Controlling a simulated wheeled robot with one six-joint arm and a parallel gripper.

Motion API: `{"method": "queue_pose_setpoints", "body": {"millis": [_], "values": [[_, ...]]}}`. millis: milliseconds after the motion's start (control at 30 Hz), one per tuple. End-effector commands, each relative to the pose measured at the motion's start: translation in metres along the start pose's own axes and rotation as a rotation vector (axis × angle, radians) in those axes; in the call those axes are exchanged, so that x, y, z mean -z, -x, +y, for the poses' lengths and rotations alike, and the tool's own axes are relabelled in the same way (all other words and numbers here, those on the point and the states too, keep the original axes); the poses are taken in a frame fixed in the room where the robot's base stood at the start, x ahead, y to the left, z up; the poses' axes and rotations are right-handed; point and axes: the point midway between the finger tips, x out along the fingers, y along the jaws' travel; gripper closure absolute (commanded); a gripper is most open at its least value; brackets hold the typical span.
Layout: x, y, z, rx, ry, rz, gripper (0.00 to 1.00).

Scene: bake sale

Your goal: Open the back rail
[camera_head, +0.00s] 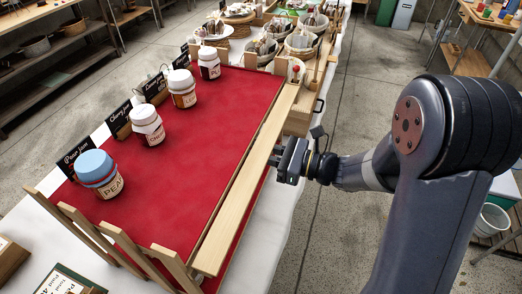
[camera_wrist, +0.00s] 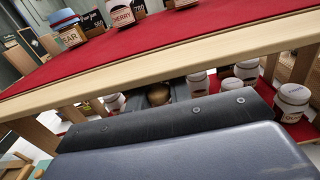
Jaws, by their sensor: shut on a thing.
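The back rail (camera_head: 245,170) is a long pale wooden bar along the right edge of the red-covered display. It runs from the near wooden posts to a far post with a red knob (camera_head: 296,69). In the wrist view the back rail (camera_wrist: 150,73) crosses slantwise above the dark grey gripper body. My gripper (camera_head: 279,160) is at the rail's outer right side, about mid-length, and is shut on the rail. The fingertips are mostly hidden, and the exact grip cannot be seen.
Several jars with labels, including a blue-capped pear jar (camera_head: 97,173), stand on the red cloth (camera_head: 200,125). More jars (camera_wrist: 293,102) show beneath the rail in the wrist view. The floor (camera_head: 345,110) to the right is clear.

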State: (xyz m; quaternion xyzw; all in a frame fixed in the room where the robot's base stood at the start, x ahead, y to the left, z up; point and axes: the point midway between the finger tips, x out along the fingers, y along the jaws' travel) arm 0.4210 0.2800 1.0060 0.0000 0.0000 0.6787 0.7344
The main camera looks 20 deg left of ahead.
Motion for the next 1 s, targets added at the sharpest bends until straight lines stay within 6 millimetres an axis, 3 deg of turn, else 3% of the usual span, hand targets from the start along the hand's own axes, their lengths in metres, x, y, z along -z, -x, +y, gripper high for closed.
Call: {"method": "queue_pose_setpoints", "body": {"millis": [400,767,800,1000], "values": [[-0.0065,0.0034,0.0001,-0.001,0.001,0.15,1.0],[-0.0032,0.0039,0.0,-0.001,0.001,0.168,1.0],[-0.0033,0.0039,0.0,-0.001,0.001,0.168,0.78],[-0.0032,0.0039,-0.0001,-0.001,0.0,0.168,0.62]]}}
